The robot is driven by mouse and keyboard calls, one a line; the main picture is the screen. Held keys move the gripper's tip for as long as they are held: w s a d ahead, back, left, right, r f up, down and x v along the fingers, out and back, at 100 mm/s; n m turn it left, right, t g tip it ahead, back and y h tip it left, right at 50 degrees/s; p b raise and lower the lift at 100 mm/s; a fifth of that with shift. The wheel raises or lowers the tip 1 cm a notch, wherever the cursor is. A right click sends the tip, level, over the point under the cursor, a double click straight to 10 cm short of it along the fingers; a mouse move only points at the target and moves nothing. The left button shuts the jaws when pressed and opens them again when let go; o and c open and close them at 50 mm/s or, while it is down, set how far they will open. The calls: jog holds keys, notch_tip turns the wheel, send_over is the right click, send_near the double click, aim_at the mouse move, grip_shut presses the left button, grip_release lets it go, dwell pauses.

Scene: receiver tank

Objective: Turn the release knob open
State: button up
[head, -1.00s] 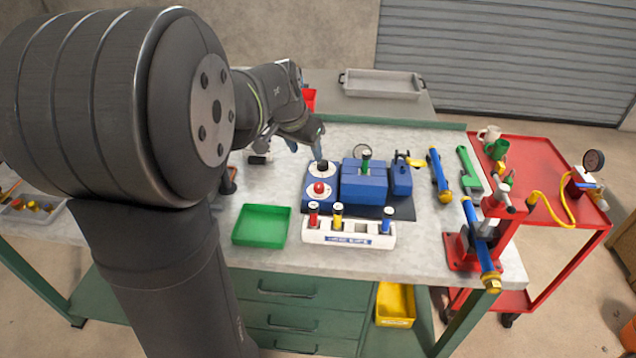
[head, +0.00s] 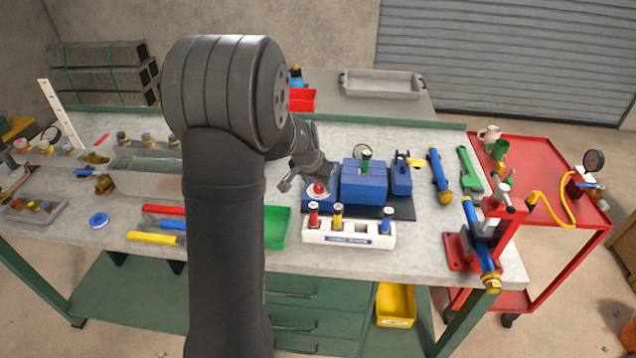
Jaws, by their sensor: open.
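A blue control box (head: 311,201) stands at the left end of the blue unit on the bench. A red knob (head: 319,188) on a white round plate is visible on its top. A second, black knob, seen behind the red one earlier, is now hidden by my gripper. I cannot tell from the frame which of the two is the release knob. My gripper (head: 291,185) is open, just left of and above the box, its fingers pointing down and left. It looks empty and apart from the red knob, though the depth is hard to judge.
A blue tank block (head: 363,186) with a green-topped part stands right of the box. A white rack (head: 349,233) with red, yellow and blue plugs sits in front. A green tray (head: 277,228) lies front left, partly behind my arm. A red stand (head: 466,250) is at right.

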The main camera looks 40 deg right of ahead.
jog(key=shift+d+f, duration=0.1)
jog(key=shift+f, duration=0.05)
jog(key=c, duration=1)
jog(key=shift+o, duration=0.2)
